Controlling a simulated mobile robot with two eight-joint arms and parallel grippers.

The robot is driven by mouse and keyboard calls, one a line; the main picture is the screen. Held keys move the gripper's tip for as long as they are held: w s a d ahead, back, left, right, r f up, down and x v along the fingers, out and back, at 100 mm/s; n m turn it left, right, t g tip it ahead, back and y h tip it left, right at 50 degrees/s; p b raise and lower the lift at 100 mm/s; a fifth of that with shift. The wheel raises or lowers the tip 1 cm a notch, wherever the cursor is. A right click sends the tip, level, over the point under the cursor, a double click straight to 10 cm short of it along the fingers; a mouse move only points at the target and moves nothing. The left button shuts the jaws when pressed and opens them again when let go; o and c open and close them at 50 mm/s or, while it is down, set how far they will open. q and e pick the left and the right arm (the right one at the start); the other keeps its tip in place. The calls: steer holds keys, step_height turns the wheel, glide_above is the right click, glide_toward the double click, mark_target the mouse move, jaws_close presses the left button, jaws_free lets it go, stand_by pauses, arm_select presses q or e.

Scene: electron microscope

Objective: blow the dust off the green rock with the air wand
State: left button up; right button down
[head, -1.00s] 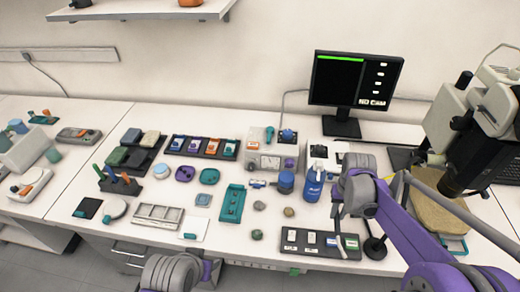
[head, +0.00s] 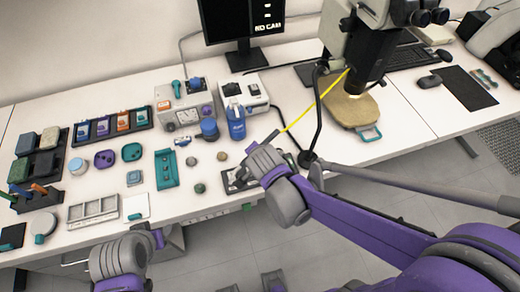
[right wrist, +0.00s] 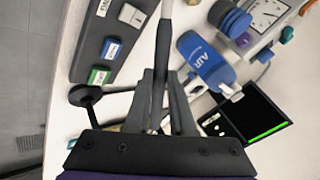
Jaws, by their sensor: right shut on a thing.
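The green rock (head: 200,188) lies on the bench near the front edge, right of a teal tray; it is small and dull, and I cannot make out dust on it. My right gripper (right wrist: 160,90) is shut on a thin grey rod (right wrist: 166,30), which looks like the air wand and points away from the palm.
Two other small rocks, one tan (head: 222,156) and one grey (head: 191,161), lie close by. The blue AIR bottle (head: 236,124) stands behind my right wrist. A thin yellow line (head: 318,100) runs towards the microscope (head: 362,45). A black gooseneck stand (head: 308,157) is right of the wrist.

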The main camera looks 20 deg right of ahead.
steer(key=s+a+r+m+t+h, duration=0.4)
steer(key=a+r+m+h, duration=0.1)
steer(key=r+h, duration=0.15)
steer(key=shift+y, duration=0.45)
steer(key=shift+w+a+f, duration=0.1)
steer(key=shift+a+f, duration=0.7)
steer(key=shift+f, duration=0.25)
steer(key=shift+w+a+f, duration=0.1)
steer(key=shift+a+f, duration=0.65)
steer(key=shift+f, duration=0.3)
